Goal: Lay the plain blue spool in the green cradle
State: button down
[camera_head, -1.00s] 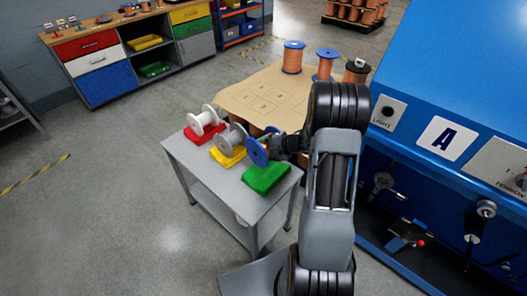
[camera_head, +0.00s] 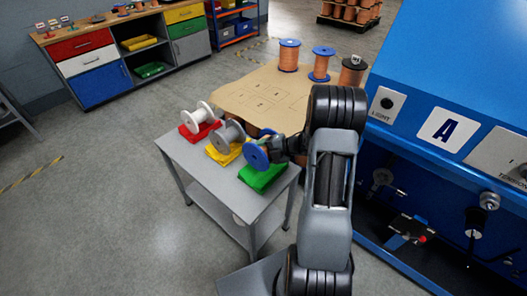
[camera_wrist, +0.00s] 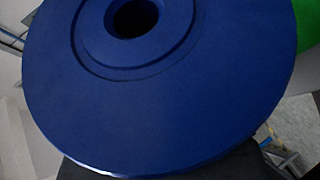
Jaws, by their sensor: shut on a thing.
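The plain blue spool (camera_head: 256,156) is held by my gripper (camera_head: 275,147) at the green cradle (camera_head: 262,180) on the small grey table. The spool's near flange faces the head camera and overlaps the cradle's upper left part. I cannot tell whether it touches the cradle. In the wrist view the blue spool (camera_wrist: 180,100) fills most of the picture, with its dark centre hole at the top. A green edge, likely the cradle (camera_wrist: 308,35), shows at the right. My fingertips are mostly hidden behind the spool.
A white spool (camera_head: 198,115) sits in a red cradle (camera_head: 197,134), and a grey spool (camera_head: 230,133) in a yellow cradle (camera_head: 222,156), just left. A table with a brown top (camera_head: 262,98) and copper-wound spools (camera_head: 289,58) stands behind. A blue machine (camera_head: 450,80) is at right.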

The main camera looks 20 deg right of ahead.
jog(key=shift+w+f+b, duration=0.1)
jog(key=shift+f+b, duration=1.95)
jog(key=shift+f, duration=0.9)
jog(key=shift+c, duration=1.4)
grip_release()
jog(key=shift+o, duration=0.9)
jog(key=shift+f, duration=0.15)
jog(key=p+v, duration=0.2)
jog(key=v, duration=1.2)
notch_tip(320, 180, up, 9)
jog(key=p, duration=0.7)
